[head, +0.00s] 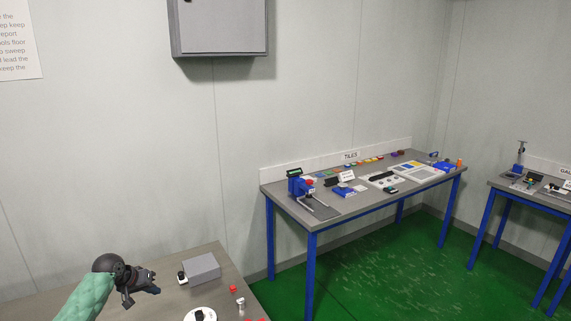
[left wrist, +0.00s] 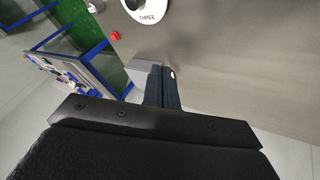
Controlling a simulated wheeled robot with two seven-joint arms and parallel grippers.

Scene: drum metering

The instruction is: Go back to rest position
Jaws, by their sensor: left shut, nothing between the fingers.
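My left gripper (head: 143,285) is at the lower left of the head view, above a grey-brown table (head: 215,254). It is shut and empty, a little left of a grey box (head: 204,267). In the left wrist view the shut fingers (left wrist: 160,85) point up the picture, with part of the grey box (left wrist: 136,70) behind them. My right gripper is not in view.
A blue-legged workbench (head: 343,210) with tools stands beyond. Green floor (head: 372,264) lies between. A grey wall cabinet (head: 221,27) hangs above.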

